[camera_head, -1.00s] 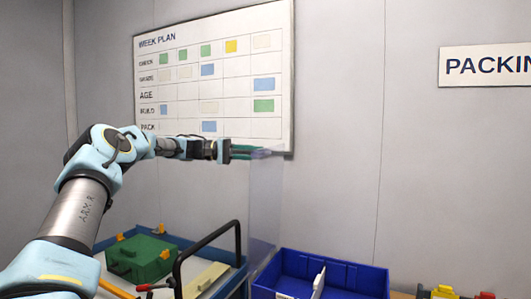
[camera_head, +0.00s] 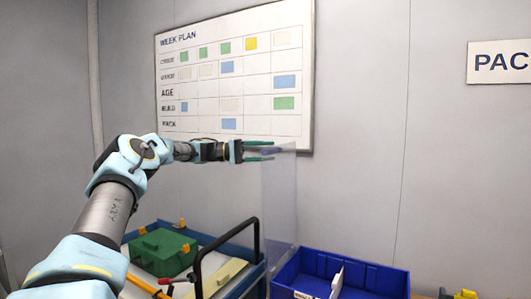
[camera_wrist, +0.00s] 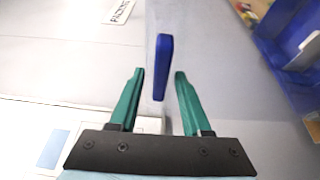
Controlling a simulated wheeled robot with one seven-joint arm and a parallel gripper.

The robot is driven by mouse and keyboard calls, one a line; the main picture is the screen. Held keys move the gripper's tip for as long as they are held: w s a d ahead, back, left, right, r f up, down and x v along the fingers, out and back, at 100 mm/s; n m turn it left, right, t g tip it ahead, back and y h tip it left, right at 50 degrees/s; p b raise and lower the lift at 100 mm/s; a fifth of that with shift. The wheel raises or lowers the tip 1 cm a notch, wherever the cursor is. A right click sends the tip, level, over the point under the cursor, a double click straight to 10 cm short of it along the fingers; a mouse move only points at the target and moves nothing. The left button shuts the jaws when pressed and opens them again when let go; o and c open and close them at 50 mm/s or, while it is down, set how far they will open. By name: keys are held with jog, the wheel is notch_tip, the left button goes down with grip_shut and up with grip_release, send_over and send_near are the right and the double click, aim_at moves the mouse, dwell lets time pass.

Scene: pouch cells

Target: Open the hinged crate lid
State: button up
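The clear crate lid (camera_head: 280,205) stands upright above the left side of the blue crate (camera_head: 385,280). Its blue tab shows in the wrist view (camera_wrist: 161,68), upright between the green fingertips. My gripper (camera_head: 272,150) is at the lid's top edge in the head view. In the wrist view my gripper (camera_wrist: 160,72) is open, with a visible gap between each finger and the tab. The lid's hinge line is hard to make out.
A blue-edged trolley with a black handle (camera_head: 255,240) stands left of the crate, carrying a green box (camera_head: 162,252). A week-plan board (camera_head: 235,80) hangs on the wall behind my gripper. The space above the crate looks clear.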

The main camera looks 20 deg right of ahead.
jog(key=shift+b+v, duration=1.45)
jog(key=shift+v, duration=3.95)
jog(key=shift+f, duration=0.1)
